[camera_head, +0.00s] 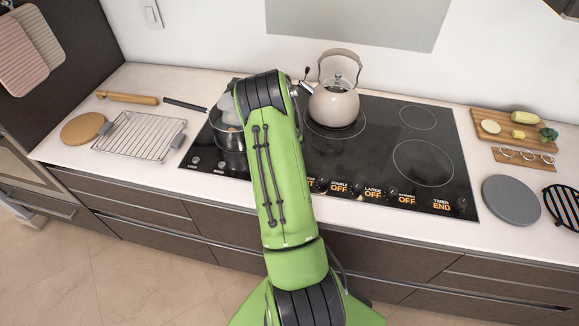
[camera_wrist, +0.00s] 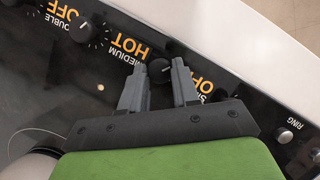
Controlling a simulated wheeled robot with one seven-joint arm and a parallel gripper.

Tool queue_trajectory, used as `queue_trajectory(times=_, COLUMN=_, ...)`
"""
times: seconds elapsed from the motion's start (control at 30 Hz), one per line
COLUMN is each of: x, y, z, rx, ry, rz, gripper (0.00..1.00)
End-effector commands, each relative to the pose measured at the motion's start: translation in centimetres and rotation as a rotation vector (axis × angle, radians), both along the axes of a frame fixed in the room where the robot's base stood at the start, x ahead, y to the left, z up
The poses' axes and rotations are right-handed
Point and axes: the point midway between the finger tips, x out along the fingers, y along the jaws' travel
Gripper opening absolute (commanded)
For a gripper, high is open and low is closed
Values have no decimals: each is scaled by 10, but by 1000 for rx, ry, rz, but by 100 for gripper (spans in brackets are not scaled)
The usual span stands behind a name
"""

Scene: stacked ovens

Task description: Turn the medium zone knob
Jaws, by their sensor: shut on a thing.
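The medium zone knob (camera_wrist: 159,70) is a small round black knob on the cooktop's front control strip. In the wrist view it sits between the two grey fingers of my gripper (camera_wrist: 159,72), which is shut on it. The label beside it reads MEDIUM with HOT in orange, upside down. In the head view my green arm hides this knob and my gripper. The black cooktop (camera_head: 385,130) shows on both sides of the arm.
Neighbouring knobs sit close by: the double zone knob (camera_wrist: 83,29) and the small zone knob (camera_wrist: 220,95), both labelled OFF. A kettle (camera_head: 334,104) stands at the back burner. A pot (camera_head: 229,136) stands left of my arm. A wire rack (camera_head: 140,136) lies further left.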

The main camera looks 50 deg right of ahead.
Motion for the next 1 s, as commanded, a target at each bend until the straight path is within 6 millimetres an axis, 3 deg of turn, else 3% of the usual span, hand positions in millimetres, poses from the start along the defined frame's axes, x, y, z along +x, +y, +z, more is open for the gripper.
queue_trajectory(times=0.33, x=1, y=1, z=0, rx=-2, ry=-2, rz=129, gripper=0)
queue_trajectory(times=0.87, x=1, y=1, z=0, rx=-2, ry=-2, rz=147, gripper=0)
queue_trajectory(times=0.9, x=1, y=1, z=0, rx=-2, ry=-2, rz=147, gripper=36)
queue_trajectory(times=1.0, x=1, y=1, z=0, rx=-1, ry=-2, rz=147, gripper=52)
